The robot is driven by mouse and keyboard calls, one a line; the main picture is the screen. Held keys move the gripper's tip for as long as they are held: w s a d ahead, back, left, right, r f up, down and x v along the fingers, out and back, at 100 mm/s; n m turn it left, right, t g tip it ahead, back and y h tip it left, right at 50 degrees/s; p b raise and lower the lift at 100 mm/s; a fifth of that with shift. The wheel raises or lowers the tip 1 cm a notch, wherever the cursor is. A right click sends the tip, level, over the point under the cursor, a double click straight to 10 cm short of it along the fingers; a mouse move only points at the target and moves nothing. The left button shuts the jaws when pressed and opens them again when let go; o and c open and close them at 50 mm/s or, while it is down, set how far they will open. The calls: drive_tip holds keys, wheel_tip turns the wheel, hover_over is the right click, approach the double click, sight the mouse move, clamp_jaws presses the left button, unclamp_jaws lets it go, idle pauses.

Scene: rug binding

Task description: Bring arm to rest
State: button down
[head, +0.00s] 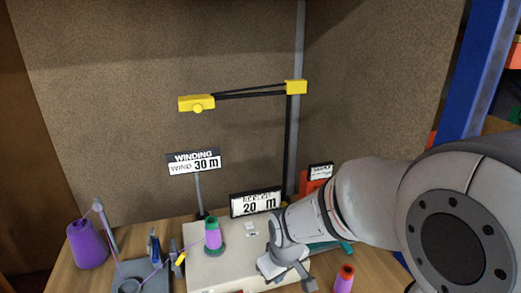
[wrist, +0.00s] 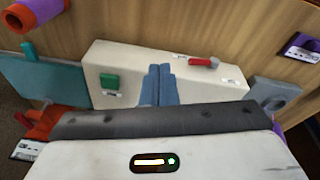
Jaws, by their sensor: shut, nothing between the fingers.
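My gripper (head: 289,273) is at the lower middle of the head view, in front of and above the cream machine box (head: 228,270). The arm reaches in from the right. In the wrist view my gripper (wrist: 159,84) shows two blue-grey fingers together with nothing between them, over the cream box (wrist: 135,63). A green button (wrist: 109,81) lies left of the fingers and a red lever (wrist: 204,62) lies right of them. In the head view a green spool with purple thread (head: 212,235) stands on the box, apart from the gripper.
A purple cone (head: 88,246) and a grey thread stand (head: 107,225) are at left. A WINDING 30 m sign (head: 194,162) and a 20 m display (head: 256,202) stand behind. A yellow-ended overhead arm (head: 245,94) is above. A red-topped spool (head: 344,279) stands at right. A blue post (head: 482,70) rises at right.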

drive_tip(key=s+d+r+m, duration=0.6)
drive_tip(key=s+d+r, duration=0.4)
drive_tip(key=s, duration=0.1)
drive_tip(key=shift+d+r+m+h, duration=0.3)
drive_tip(key=shift+r, duration=0.05)
